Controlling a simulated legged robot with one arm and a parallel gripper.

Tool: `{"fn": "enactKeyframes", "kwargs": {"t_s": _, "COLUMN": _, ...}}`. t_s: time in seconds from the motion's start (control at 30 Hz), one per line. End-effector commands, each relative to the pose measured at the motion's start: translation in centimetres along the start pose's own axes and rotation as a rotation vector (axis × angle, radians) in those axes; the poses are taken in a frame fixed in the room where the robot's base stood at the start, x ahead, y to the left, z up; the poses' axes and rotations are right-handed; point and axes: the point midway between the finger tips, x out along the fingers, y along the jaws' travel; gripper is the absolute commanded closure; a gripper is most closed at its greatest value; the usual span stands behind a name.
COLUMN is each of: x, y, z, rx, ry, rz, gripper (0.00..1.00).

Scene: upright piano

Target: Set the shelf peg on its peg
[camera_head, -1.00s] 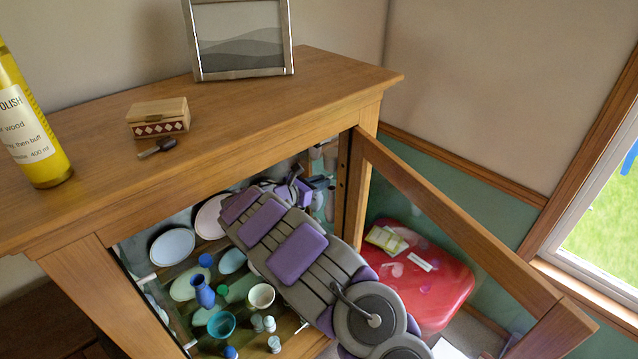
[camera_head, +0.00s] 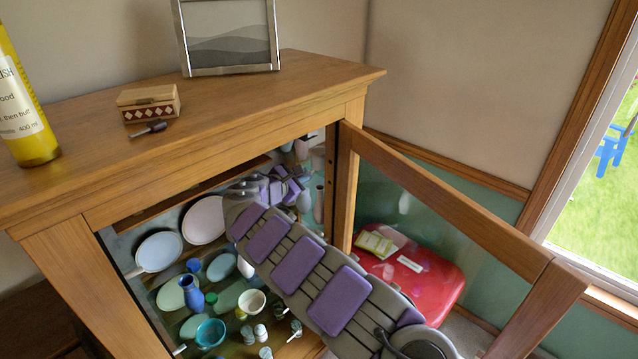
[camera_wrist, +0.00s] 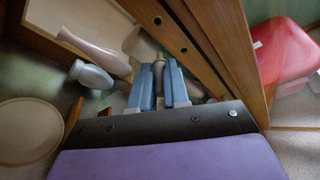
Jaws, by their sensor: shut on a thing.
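My gripper (camera_wrist: 158,88) is inside the open wooden cabinet (camera_head: 200,140), near its right-hand upright. In the wrist view its two blue-grey fingers are shut on a small pale thing, the shelf peg (camera_wrist: 158,66), of which only a little shows between them. The wooden upright (camera_wrist: 200,40) is just beyond and to the right, with dark round holes along it; I cannot tell whether the peg touches it. In the head view my gripper (camera_head: 300,178) is small and partly hidden, and the peg cannot be made out there.
A pinkish vase (camera_wrist: 95,50) and a grey-white vase (camera_wrist: 90,75) lie left of the fingers in the wrist view. Plates (camera_head: 158,250), a blue vase (camera_head: 192,293) and cups fill the cabinet. The glazed door (camera_head: 450,205) stands open at right, a red case (camera_head: 440,280) behind it.

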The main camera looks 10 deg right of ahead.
Motion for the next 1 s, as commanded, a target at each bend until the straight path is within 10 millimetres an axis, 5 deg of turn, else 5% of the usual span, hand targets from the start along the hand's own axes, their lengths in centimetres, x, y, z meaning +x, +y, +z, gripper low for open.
{"fn": "enactKeyframes", "kwargs": {"t_s": 0.37, "x": -0.2, "y": 0.1, "z": 0.1, "rx": -0.003, "ry": -0.004, "rz": -0.003, "gripper": 1.00}}
{"fn": "enactKeyframes", "kwargs": {"t_s": 1.0, "x": 4.6, "y": 0.0, "z": 1.6, "rx": -0.001, "ry": -0.002, "rz": -0.002, "gripper": 1.00}}
